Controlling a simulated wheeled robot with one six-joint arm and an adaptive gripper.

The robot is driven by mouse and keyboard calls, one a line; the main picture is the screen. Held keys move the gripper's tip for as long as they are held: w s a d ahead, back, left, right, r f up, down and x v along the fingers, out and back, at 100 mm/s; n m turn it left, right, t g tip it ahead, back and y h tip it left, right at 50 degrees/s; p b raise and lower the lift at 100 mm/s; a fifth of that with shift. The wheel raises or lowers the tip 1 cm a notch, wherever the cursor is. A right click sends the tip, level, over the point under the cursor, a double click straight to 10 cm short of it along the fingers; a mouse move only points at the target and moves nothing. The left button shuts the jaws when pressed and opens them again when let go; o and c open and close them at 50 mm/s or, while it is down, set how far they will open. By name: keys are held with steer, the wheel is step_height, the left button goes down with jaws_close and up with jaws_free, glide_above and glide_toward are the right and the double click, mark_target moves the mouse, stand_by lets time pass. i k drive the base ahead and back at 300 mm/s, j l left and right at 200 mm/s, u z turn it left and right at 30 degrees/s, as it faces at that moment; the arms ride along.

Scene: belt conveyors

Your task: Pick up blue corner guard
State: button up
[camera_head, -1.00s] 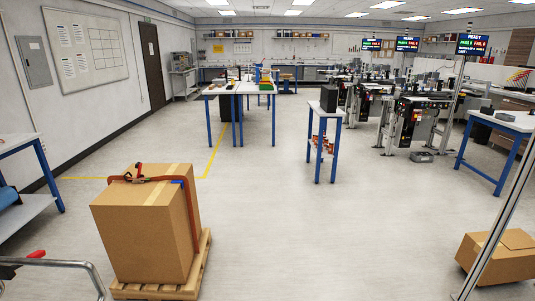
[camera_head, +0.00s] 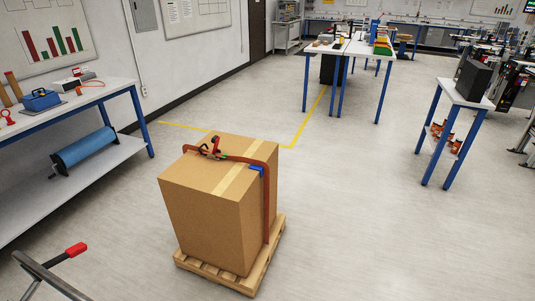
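A small blue corner guard (camera_head: 257,168) sits on the top right edge of a large cardboard box (camera_head: 205,215). A red-brown strap (camera_head: 266,205) runs over the box top and down its right side, passing at the guard. A ratchet buckle (camera_head: 212,148) lies on the strap at the top back of the box. The box stands on a wooden pallet (camera_head: 262,268) on the floor. My gripper is not in view.
A bench (camera_head: 100,98) at left holds tools, with a blue roll (camera_head: 85,150) on its lower shelf. A metal handle with a red grip (camera_head: 77,249) is at lower left. A blue-legged stand (camera_head: 468,98) is at right. Floor right of the pallet is clear.

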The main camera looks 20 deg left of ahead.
mark_target(257, 168)
steer(key=i+u, duration=0.15)
steer(key=i, duration=0.45)
steer(key=i+l+u, duration=0.15)
steer(key=i, duration=0.45)
steer(key=i+l+u, duration=0.15)
steer(key=i, duration=0.4)
steer(key=i+l+u, duration=0.25)
steer(key=i+u, duration=0.25)
steer(key=i+l+u, duration=0.25)
steer(key=l+u, duration=0.2)
steer(key=i+l+u, duration=0.3)
steer(key=l+u, duration=0.2)
steer(key=i+l+u, duration=0.2)
steer(key=l+u, duration=0.4)
steer(key=l, duration=0.25)
steer(key=k+l+u, duration=0.15)
steer(key=l, duration=0.2)
steer(key=k+l+u, duration=0.1)
steer(key=l, duration=0.3)
steer(key=k+l+u, duration=0.15)
steer(key=l, duration=0.2)
steer(key=l+u, duration=0.1)
steer(key=l, duration=0.2)
steer(key=k, duration=0.05)
